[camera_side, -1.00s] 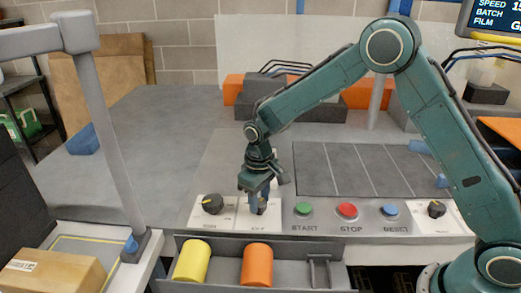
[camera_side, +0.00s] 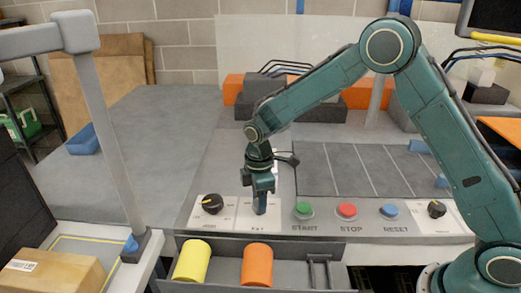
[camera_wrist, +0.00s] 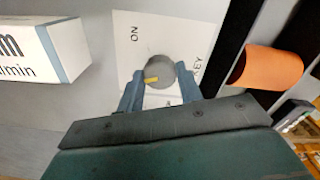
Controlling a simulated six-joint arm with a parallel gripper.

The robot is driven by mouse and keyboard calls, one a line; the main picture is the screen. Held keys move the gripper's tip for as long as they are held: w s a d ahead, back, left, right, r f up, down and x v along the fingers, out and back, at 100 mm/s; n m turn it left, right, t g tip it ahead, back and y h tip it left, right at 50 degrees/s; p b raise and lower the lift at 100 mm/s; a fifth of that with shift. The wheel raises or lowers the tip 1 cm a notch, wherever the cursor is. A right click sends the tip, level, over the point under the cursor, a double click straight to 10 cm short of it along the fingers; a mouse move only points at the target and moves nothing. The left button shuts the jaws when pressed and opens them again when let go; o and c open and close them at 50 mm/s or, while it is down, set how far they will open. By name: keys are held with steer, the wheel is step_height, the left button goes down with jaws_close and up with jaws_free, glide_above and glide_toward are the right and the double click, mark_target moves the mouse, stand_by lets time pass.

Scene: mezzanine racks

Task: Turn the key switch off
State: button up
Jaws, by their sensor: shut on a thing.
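The key switch (camera_wrist: 160,72) is a round grey knob with a yellow mark on a white plate in the wrist view. The plate bears the labels ON and KEY. The yellow mark points left and slightly down in that view, not at ON. My gripper (camera_wrist: 159,92) has one blue-grey finger on each side of the knob, shut on it. In the side view my gripper (camera_side: 261,206) points down onto the key plate (camera_side: 242,212); the knob is hidden there behind the fingers.
A black selector knob (camera_side: 212,204) sits to the left. Green (camera_side: 304,209), red (camera_side: 347,210) and blue (camera_side: 390,210) buttons lie to the right. A tray in front holds yellow (camera_side: 192,260) and orange (camera_side: 257,264) cylinders. A white box (camera_wrist: 40,50) stands close by in the wrist view.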

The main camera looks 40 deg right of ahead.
steer(key=n, duration=0.5)
stand_by(0.4)
steer(key=o, duration=1)
steer(key=shift+r, duration=0.15)
step_height(320, 180, up, 14)
steer(key=shift+f, duration=0.2)
stand_by(0.4)
